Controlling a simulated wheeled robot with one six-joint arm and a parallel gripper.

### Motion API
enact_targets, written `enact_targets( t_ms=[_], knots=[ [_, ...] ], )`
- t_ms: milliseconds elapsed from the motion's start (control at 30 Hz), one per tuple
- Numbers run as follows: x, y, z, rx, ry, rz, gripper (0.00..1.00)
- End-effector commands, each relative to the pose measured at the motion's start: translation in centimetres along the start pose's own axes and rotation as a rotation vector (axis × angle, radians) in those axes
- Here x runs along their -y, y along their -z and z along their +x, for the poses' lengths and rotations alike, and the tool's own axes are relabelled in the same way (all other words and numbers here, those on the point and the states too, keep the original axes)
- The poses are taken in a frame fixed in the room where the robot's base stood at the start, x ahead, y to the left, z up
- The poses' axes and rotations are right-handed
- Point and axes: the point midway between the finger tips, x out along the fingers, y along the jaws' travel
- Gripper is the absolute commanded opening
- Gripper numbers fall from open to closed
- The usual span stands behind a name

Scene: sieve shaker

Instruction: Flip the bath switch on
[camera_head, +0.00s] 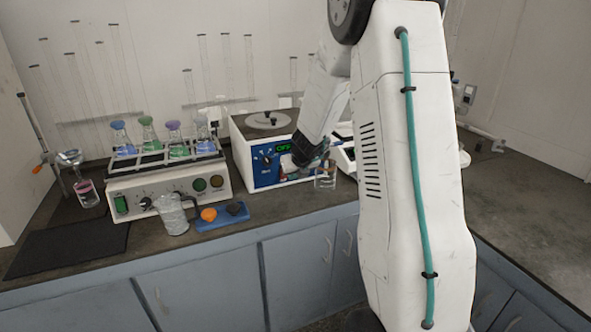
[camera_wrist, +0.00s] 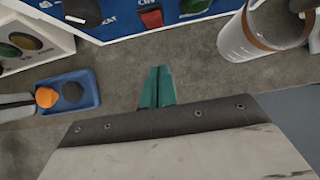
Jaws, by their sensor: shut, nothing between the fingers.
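The bath is a white box (camera_head: 237,141) with a blue front panel (camera_head: 262,178), a round lid on top and a lit green display (camera_head: 283,148) that seems to read OFF. In the wrist view, a red rocker switch (camera_wrist: 151,17) sits on the blue panel at the top, by an ON label. I cannot tell which way it is tipped. My gripper (camera_wrist: 156,72) is shut and empty, its teal fingers together, pointing at the panel just below the switch in the picture, with a gap between. In the head view, my gripper (camera_head: 290,164) is in front of the panel's right part, partly hiding it.
A blue tray (camera_wrist: 84,91) with orange and dark pieces lies to the left. A shaker with coloured flasks (camera_head: 168,186) and a glass jug (camera_head: 173,214) are left of the bath.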

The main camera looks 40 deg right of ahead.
Motion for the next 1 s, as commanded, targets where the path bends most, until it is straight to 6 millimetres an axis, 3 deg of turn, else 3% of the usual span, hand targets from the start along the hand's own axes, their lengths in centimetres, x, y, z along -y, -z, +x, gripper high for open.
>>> enact_targets(
  t_ms=[400,1000],
  knots=[
    [0.0,0.0,4.2,-0.001,0.001,0.0,0.0],
    [-0.1,-3.4,4.8,0.002,-0.001,-0.003,0.0]
  ],
)
